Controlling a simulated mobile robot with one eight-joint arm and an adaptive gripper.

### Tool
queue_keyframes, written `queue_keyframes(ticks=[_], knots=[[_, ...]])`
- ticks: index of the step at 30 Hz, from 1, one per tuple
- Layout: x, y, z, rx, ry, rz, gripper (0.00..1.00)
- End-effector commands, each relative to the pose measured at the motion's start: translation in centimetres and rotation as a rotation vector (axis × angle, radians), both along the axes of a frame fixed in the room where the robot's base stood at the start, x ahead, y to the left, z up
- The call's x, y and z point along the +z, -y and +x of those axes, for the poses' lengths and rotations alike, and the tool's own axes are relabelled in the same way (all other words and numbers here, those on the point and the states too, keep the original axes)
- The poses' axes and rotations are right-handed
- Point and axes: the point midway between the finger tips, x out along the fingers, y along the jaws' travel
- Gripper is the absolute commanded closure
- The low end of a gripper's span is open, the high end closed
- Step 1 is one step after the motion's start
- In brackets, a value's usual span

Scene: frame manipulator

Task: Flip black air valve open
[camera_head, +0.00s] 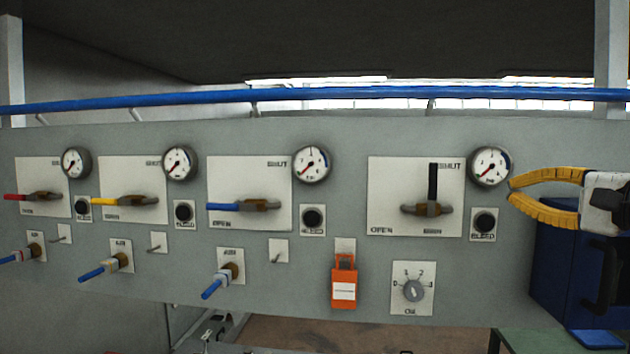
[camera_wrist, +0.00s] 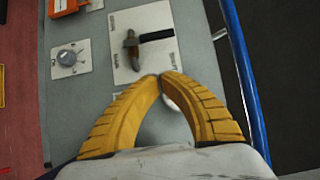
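The black air valve (camera_head: 432,183) is on the white plate at the right of the panel. Its black handle stands straight up beside the SHUT label; the OPEN label is at the plate's lower left. In the wrist view the valve handle (camera_wrist: 157,35) lies sideways, just beyond my fingertips. My gripper (camera_head: 511,191) is to the right of the valve, apart from it, with yellow fingers pointing left. In the wrist view the fingertips (camera_wrist: 160,77) meet or nearly meet, with nothing held between them.
Red (camera_head: 18,197), yellow (camera_head: 104,201) and blue (camera_head: 224,207) valve handles lie level to the left. A gauge (camera_head: 490,166) sits between valve and gripper. An orange tag (camera_head: 344,285) and grey knob (camera_head: 413,290) are below. A blue rail (camera_head: 330,94) runs above the panel.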

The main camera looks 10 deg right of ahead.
Motion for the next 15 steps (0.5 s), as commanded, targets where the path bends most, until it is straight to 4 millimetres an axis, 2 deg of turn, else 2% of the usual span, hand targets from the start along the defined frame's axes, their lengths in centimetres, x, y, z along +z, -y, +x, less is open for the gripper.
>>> queue_keyframes(ticks=[5,15], knots=[[0.1,-0.7,2.0,0.004,-0.001,0.000,1.00],[0.2,-3.0,8.8,0.005,-0.001,0.000,1.00]])
